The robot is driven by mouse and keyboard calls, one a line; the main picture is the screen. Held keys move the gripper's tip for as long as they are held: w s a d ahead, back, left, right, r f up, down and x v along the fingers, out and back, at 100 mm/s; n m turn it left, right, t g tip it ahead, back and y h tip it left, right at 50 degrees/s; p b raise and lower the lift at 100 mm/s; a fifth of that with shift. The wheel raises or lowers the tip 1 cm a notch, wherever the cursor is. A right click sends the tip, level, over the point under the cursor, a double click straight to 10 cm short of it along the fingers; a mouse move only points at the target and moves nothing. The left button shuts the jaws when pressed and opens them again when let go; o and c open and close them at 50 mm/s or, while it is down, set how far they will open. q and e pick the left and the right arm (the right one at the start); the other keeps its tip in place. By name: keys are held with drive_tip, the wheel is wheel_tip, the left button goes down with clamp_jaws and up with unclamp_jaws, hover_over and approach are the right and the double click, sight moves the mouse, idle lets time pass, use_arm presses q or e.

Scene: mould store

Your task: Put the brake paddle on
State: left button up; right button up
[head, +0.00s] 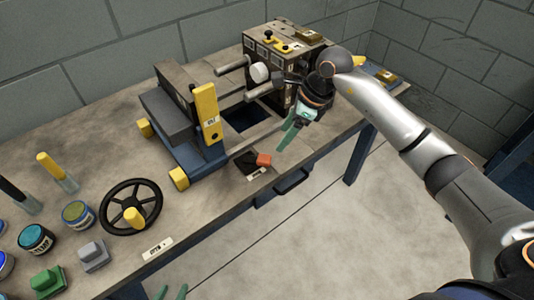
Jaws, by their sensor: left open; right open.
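A small orange-red piece (264,159), which looks like the brake paddle, sits at the right end of a black plate (246,163) near the bench's front edge. Whether it is tilted or flat is too small to tell. A blue cart (190,160) with yellow wheels and a grey block on top stands just left of it. My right gripper (284,140) is open and empty, with its green fingers above and right of the orange-red piece, apart from it. My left gripper (172,292) shows only its green fingertips at the bottom edge, open and empty.
A dark box with yellow controls (282,45) stands behind my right gripper. A square opening (248,117) lies in the bench right of the cart. A black handwheel (131,206), jars and blocks fill the left end. A dark handle (292,181) sticks out below the front edge.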

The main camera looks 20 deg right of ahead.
sight(267, 158)
drive_tip(key=x, duration=1)
drive_tip(key=shift+a+f, duration=0.1)
clamp_jaws()
